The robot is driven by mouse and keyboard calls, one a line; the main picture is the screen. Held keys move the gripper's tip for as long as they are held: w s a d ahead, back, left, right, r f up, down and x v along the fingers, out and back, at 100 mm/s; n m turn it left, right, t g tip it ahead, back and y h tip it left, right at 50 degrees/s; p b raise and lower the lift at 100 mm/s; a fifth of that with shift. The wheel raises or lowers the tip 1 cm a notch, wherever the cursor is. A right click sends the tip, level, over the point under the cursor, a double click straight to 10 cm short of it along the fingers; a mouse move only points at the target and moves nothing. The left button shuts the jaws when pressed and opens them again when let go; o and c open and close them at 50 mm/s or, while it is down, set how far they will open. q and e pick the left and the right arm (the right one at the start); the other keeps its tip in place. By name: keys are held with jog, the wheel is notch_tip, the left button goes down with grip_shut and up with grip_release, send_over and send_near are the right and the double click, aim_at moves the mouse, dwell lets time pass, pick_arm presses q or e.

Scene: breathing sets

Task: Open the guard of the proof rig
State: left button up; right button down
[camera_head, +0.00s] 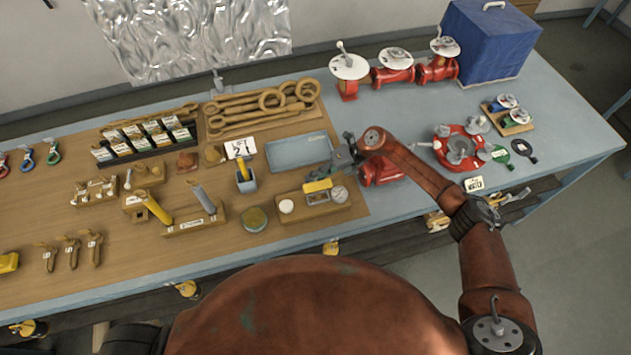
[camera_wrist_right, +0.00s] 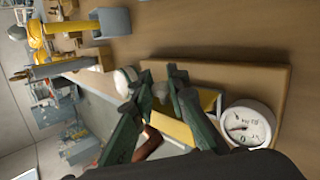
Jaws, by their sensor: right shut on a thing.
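The proof rig is a tan wooden board (camera_head: 350,206) near the front of the table, with a white round gauge (camera_head: 339,194) and a white knob (camera_head: 286,206). Its yellow guard (camera_head: 318,185) sits between them. In the right wrist view the guard (camera_wrist_right: 172,122) shows between my fingers, beside the gauge (camera_wrist_right: 248,124). My right gripper (camera_head: 335,168) reaches in from the right, low over the rig, and its green fingers (camera_wrist_right: 162,78) are shut on the guard. The fingers hide part of it, so I cannot tell how far it is raised. My left gripper is out of view.
A blue tray (camera_head: 300,152) lies behind the rig. A cup holding a yellow tool (camera_head: 246,178) and a round green tin (camera_head: 255,218) stand to the left. Red valve parts (camera_head: 385,172) are close on the right, below my forearm.

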jog(key=shift+w+a+f+m+g+h+b, duration=0.15)
jog(key=shift+w+m+g+b, duration=0.1)
jog(key=shift+g+b, duration=0.35)
jog(key=shift+w+f+m+g+h+b, duration=0.1)
jog(key=shift+w+m+g+h+b, duration=0.15)
jog(key=shift+b, duration=0.55)
jog(key=c, duration=1.8)
grip_release()
jog(key=shift+c, duration=0.2)
jog(key=v, duration=1.2)
jog(key=shift+s+f, duration=0.1)
